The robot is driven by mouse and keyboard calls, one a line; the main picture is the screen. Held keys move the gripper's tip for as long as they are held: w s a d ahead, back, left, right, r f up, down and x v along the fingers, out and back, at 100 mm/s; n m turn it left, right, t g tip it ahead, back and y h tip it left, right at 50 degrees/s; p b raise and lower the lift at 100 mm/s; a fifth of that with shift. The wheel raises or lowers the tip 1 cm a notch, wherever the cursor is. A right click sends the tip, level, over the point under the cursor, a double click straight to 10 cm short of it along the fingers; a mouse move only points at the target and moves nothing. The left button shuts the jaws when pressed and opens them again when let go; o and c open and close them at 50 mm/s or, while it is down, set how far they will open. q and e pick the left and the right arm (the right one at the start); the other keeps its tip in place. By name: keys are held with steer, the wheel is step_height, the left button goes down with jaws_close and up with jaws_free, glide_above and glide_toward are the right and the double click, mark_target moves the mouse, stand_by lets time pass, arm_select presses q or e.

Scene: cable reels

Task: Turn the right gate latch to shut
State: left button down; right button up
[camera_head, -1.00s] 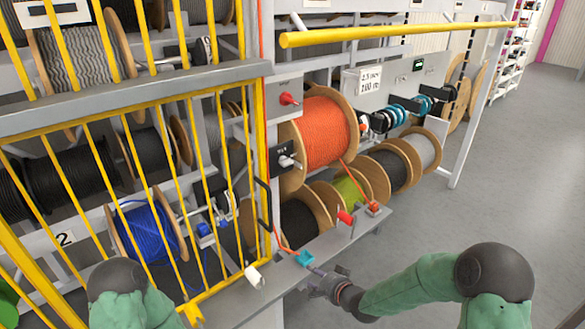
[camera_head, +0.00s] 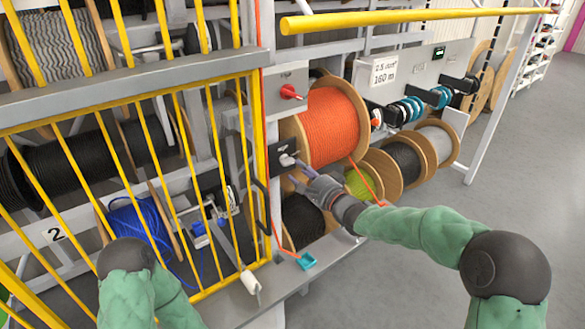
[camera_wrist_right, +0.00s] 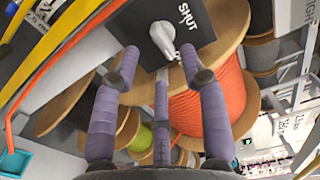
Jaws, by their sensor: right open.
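The right gate latch is a black plate (camera_head: 284,152) with a pale grey knob, on the grey post beside the yellow barred gate (camera_head: 212,135). In the right wrist view the plate reads SHUT at its upper right, and the grey knob (camera_wrist_right: 163,36) points down and slightly right in the picture, not at that word. My right gripper (camera_head: 298,178) is just below and in front of the latch. In the wrist view its purple fingers (camera_wrist_right: 160,66) are spread on either side of the knob's lower end, with no clear contact. My left gripper is out of view; only its green arm shows.
A red knob (camera_head: 290,92) sits above the latch. The orange cable reel (camera_head: 331,128) stands close to its right, with an orange strand hanging down. A yellow rail (camera_head: 400,21) crosses above. A teal piece (camera_head: 306,261) lies on the grey ledge below. Open floor lies to the right.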

mark_target(287, 161)
steer(key=x, duration=0.4)
steer(key=shift+w+a, duration=0.15)
steer(key=shift+w, duration=0.05)
jaws_close()
